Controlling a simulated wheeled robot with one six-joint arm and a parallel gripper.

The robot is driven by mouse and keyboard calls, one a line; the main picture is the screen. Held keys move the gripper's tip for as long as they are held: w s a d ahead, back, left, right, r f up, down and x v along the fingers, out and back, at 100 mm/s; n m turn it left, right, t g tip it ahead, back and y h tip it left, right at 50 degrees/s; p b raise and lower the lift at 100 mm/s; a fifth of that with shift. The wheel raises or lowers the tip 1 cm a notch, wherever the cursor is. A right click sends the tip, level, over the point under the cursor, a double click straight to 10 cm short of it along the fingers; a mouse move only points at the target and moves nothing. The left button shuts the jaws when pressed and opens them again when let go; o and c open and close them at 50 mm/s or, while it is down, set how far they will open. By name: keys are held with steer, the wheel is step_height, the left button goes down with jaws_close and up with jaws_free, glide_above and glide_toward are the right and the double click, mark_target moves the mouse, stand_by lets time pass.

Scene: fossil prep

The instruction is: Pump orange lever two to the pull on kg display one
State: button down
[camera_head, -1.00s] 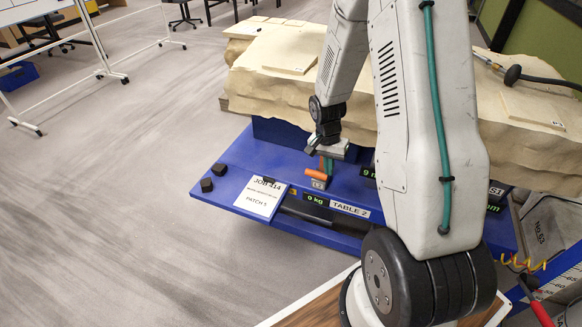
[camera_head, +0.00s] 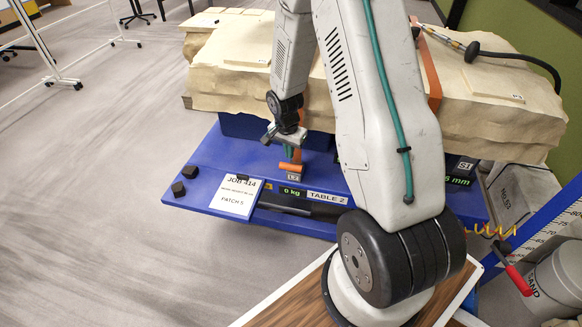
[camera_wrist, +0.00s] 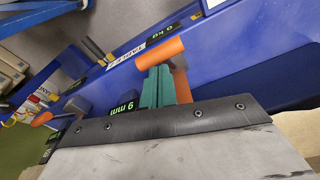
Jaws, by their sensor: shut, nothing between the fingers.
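The orange lever (camera_head: 291,168) stands on the front of the blue table (camera_head: 205,165), just above the kg display (camera_head: 291,191), which reads 0 kg in green. A tag under its handle is too small to read surely. My gripper (camera_head: 296,156) is shut and empty, pointing down right at the lever. In the wrist view, its teal fingers (camera_wrist: 158,88) are close against the lever's orange handle (camera_wrist: 160,53); I cannot tell whether they touch. The kg display (camera_wrist: 160,34) shows there upside down beyond the handle. A second orange lever (camera_wrist: 42,118) shows at the left.
A pale plaster-like block (camera_head: 225,95) rests on the table, with an orange strap (camera_head: 431,75) over it. A white job sheet (camera_head: 236,196) and dark knobs (camera_head: 178,189) are at the table's left. A mm display (camera_wrist: 123,108) reads 9. Open floor lies left.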

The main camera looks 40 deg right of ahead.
steer(key=shift+d+f, duration=0.15)
steer(key=shift+f, duration=2.15)
steer(key=shift+d, duration=0.2)
steer(key=shift+f, duration=2.3)
steer(key=s+a+r, duration=0.1)
steer(key=a, duration=0.3)
glide_toward(290, 166)
steer(key=a+f, duration=0.1)
steer(key=s+a+f, duration=0.1)
steer(key=f, duration=0.1)
steer(key=shift+a+f, duration=0.1)
steer(key=shift+a, duration=0.2)
